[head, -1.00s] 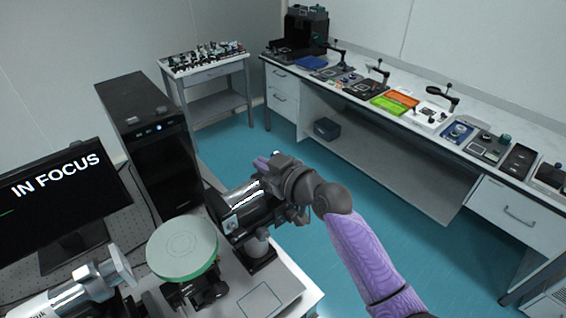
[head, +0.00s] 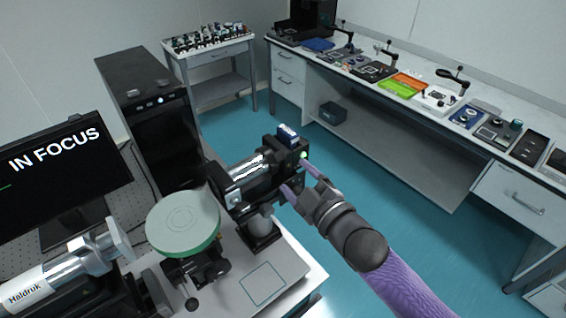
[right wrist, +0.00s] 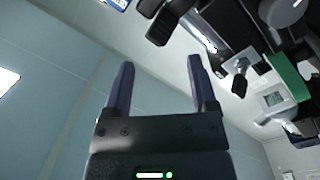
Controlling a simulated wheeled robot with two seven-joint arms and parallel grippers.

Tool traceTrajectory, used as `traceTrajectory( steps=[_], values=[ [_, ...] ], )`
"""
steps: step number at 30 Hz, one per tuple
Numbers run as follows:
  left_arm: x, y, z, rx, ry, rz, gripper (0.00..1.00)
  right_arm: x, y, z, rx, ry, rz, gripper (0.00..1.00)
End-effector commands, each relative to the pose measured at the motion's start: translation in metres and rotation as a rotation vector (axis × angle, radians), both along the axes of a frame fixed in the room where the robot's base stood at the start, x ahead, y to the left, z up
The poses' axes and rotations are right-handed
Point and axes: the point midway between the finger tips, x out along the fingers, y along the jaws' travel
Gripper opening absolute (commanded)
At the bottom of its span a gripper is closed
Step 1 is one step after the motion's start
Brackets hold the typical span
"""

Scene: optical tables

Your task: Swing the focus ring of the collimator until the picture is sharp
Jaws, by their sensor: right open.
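The collimator (head: 250,175), a black and silver barrel on a post, stands at the table's right side in the head view. The monitor (head: 62,165) at the left reads "IN FOCUS". My right gripper (head: 294,176) is open just right of the collimator's end, its purple fingers spread. In the right wrist view the right gripper (right wrist: 160,64) has nothing between its fingers. My left gripper is out of view.
A pale green disc (head: 183,222) on a mount stands left of the collimator. A silver tube marked "Haldruk" (head: 65,272) lies at lower left. A black computer tower (head: 160,130) stands behind. Blue floor is open to the right, before a long bench (head: 420,150).

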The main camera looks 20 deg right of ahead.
Motion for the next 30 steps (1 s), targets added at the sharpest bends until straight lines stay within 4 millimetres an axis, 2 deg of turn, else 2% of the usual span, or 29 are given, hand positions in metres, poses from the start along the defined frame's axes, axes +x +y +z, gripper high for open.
traceTrajectory(
  steps=[3,7,11,18,28,30],
  values=[
    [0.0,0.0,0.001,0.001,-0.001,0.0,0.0,0.028,0.008,0.002,0.002,-0.002,-0.001,0.74],
    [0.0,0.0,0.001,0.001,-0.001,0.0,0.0,0.046,0.014,0.001,0.001,0.001,-0.001,0.74],
    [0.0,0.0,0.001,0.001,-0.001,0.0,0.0,0.054,0.017,0.001,0.001,0.001,-0.001,0.74],
    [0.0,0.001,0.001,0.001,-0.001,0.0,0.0,0.055,0.017,0.001,0.001,0.003,-0.001,0.74],
    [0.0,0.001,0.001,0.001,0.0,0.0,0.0,0.054,0.017,0.001,0.001,0.003,-0.001,0.04],
    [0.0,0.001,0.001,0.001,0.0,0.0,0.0,0.054,0.017,0.0,0.001,0.003,-0.001,0.0]
  ],
)
